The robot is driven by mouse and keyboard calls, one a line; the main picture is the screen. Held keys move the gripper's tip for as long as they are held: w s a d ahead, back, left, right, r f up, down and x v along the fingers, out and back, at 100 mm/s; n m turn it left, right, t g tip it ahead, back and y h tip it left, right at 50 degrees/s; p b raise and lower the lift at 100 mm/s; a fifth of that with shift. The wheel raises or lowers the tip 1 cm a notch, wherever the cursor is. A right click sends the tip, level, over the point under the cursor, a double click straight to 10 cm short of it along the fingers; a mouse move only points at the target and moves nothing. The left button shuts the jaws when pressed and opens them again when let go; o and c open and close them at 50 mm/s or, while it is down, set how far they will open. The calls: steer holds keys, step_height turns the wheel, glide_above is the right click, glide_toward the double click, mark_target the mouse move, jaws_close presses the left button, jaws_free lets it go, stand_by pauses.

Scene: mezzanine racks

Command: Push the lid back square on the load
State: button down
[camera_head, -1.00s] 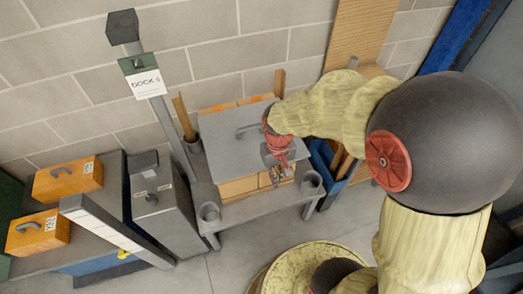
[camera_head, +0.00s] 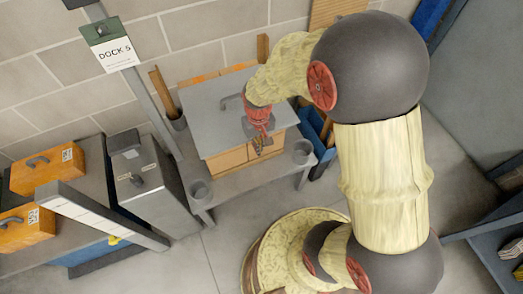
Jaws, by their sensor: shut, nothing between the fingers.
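The lid (camera_head: 212,125) is a flat grey panel with a dark bar handle. It lies on top of the load (camera_head: 232,160), a stack of light wooden boxes whose front face shows below the lid. A strip of orange-brown wood (camera_head: 207,77) shows behind the lid's back edge. The lid's right part is partly hidden by my arm, so I cannot tell exactly how square it sits. My gripper (camera_head: 263,146) is shut and empty, at the lid's front edge right of its middle. I cannot tell whether it touches the lid.
The load stands on a grey stand (camera_head: 235,178) with cup-like corner posts. A grey post with a DOCK 5 sign (camera_head: 112,52) rises at left. A grey cabinet (camera_head: 145,190) and orange boxes (camera_head: 47,170) are further left. A blue bin (camera_head: 318,140) is at right. Open floor lies in front.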

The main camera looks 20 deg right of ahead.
steer(key=shift+w, duration=0.65)
steer(key=w+p, duration=0.1)
steer(key=w, duration=0.6)
steer(key=shift+r+p, duration=0.1)
steer(key=shift+p, duration=0.25)
steer(key=shift+s, duration=0.15)
